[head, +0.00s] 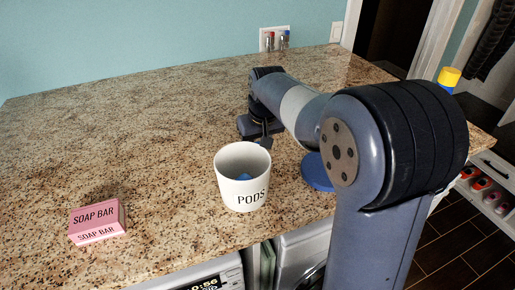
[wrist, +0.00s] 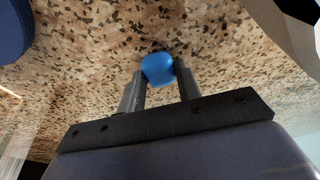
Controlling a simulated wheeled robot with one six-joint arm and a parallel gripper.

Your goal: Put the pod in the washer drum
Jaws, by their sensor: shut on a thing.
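My gripper (wrist: 159,80) is shut on a blue pod (wrist: 158,69), held between its fingertips with the speckled counter behind it in the wrist view. In the head view my gripper (head: 263,142) is just behind the white cup marked PODS (head: 228,192), and the held pod cannot be made out there. Another blue pod (head: 245,177) shows inside the cup. Washer fronts (head: 301,255) show below the counter's front edge, partly cut off and partly behind my arm; the drum's inside is hidden.
A round blue lid (head: 317,173) lies right of the cup. A pink soap bar box (head: 97,221) is at front left. A yellow-capped bottle (head: 448,80) stands at right. A wall outlet (head: 273,39) is at the back. The counter's (head: 120,130) left and middle are clear.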

